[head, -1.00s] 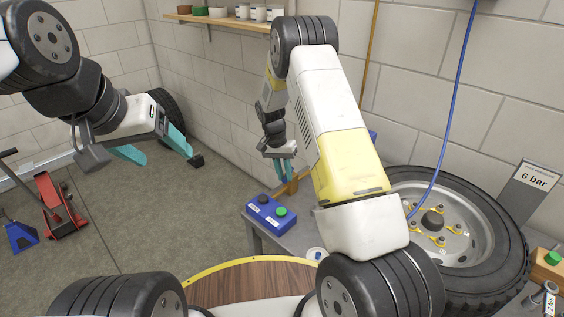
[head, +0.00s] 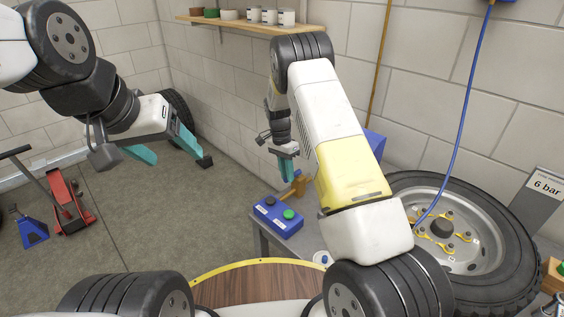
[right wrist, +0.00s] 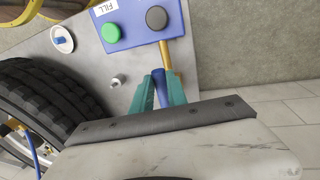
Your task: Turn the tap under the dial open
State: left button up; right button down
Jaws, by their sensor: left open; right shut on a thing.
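My right gripper (head: 286,180) reaches down at the far left end of the grey bench. In the right wrist view its teal fingers (right wrist: 160,90) are shut on a blue handle (right wrist: 158,86), which looks like the tap's lever. A brass pipe (right wrist: 164,54) runs from it toward a blue box. The brass piece (head: 299,184) also shows beside the fingers in the head view. I cannot make out the dial. My left gripper (head: 175,156) is open and empty above the floor, far left of the bench.
The blue box (head: 278,215), with green and black buttons and a FILL label, sits on the bench (head: 312,238) near the gripper. A small white round piece (head: 323,258) lies closer. A wheel (head: 400,190) fills the right, with a blue hose (head: 460,125) above. A red jack (head: 66,205) stands left.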

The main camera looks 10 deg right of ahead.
jog(key=c, duration=1.3)
grip_release()
notch_tip(320, 180, up, 8)
jog(key=w, duration=0.1)
jog(key=shift+w+a+f, duration=0.15)
jog(key=shift+a, duration=0.3)
